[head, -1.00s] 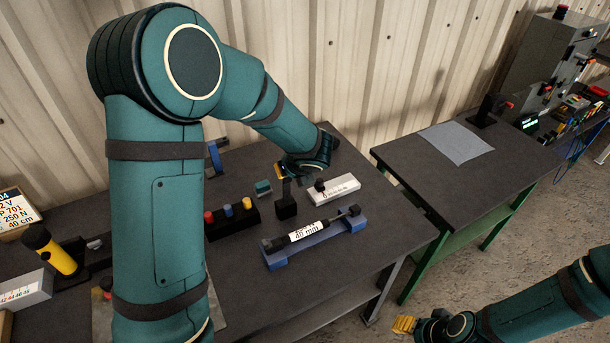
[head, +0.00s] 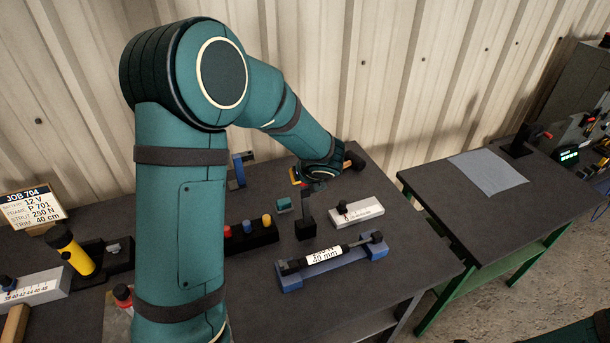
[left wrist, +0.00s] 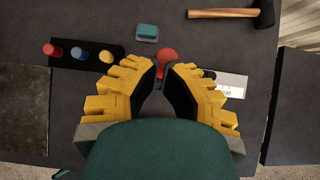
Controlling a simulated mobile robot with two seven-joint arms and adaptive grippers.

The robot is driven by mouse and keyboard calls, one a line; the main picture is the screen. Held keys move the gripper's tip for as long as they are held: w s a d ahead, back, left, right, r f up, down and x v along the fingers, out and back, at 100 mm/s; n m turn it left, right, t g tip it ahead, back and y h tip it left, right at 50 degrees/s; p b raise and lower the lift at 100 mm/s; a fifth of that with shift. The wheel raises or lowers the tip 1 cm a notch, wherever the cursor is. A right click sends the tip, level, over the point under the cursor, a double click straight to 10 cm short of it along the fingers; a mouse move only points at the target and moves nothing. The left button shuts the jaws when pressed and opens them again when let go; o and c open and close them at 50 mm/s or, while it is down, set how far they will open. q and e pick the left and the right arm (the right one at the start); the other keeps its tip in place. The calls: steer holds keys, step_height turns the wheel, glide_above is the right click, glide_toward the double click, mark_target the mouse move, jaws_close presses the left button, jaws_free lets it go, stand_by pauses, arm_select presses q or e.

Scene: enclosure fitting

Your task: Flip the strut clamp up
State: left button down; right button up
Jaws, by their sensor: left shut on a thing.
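The strut clamp (head: 306,222) is a black block with an upright black lever, standing behind the blue cradle (head: 335,266) on the bench. The cradle holds a black strut (head: 291,267) with a white label. My left gripper (head: 304,183) is at the top of the lever. In the left wrist view the clamp's round red knob (left wrist: 167,62) lies between the yellow fingertips (left wrist: 165,72), and the gripper is shut on it. The fingers hide part of the knob and most of the lever below.
A block with red, blue and yellow pegs (head: 250,236) stands left of the clamp, a teal block (head: 284,205) behind it. A white scale block (head: 357,212) is close on the right. A hammer (left wrist: 222,13) lies behind. A second table (head: 440,188) stands right.

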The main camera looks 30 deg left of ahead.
arm_select(q)
steer(key=shift+s+a, duration=0.1)
steer(key=v, duration=1.2)
stand_by(0.4)
